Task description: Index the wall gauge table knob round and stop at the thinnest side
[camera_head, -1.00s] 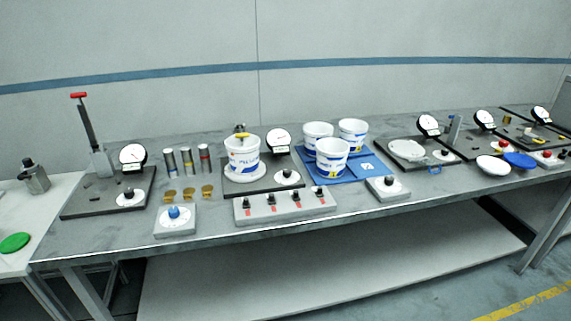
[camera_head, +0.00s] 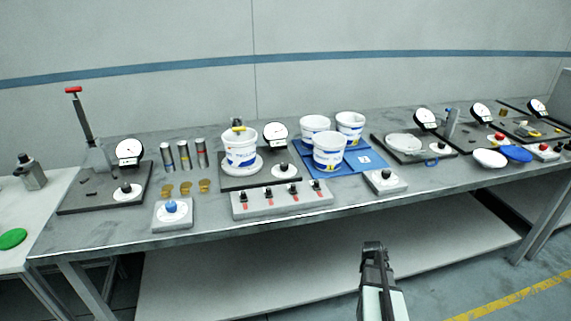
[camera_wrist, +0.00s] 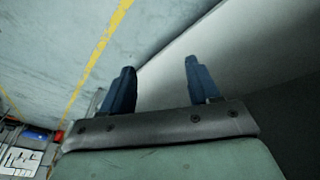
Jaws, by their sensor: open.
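A white tub (camera_head: 240,154) stands on a round white table on a dark plate (camera_head: 232,183), with a yellow-topped clamp at its rim. A dial gauge (camera_head: 276,132) stands behind it. A black knob on a white disc (camera_head: 283,171) sits at the plate's right front; it looks like the wall gauge table knob, though no label is readable. The gauge needle is too small to read. My gripper (camera_head: 373,246) is in front of the bench, below its front edge and far from the knob. In the wrist view my gripper (camera_wrist: 157,78) is open with nothing between the fingers.
A grey strip with several black knobs (camera_head: 282,199) lies in front of the plate. Boxes with a blue knob (camera_head: 172,214) and a black knob (camera_head: 385,182) flank it. Several tubs stand on a blue mat (camera_head: 373,158). A low shelf (camera_head: 240,285) runs under the bench.

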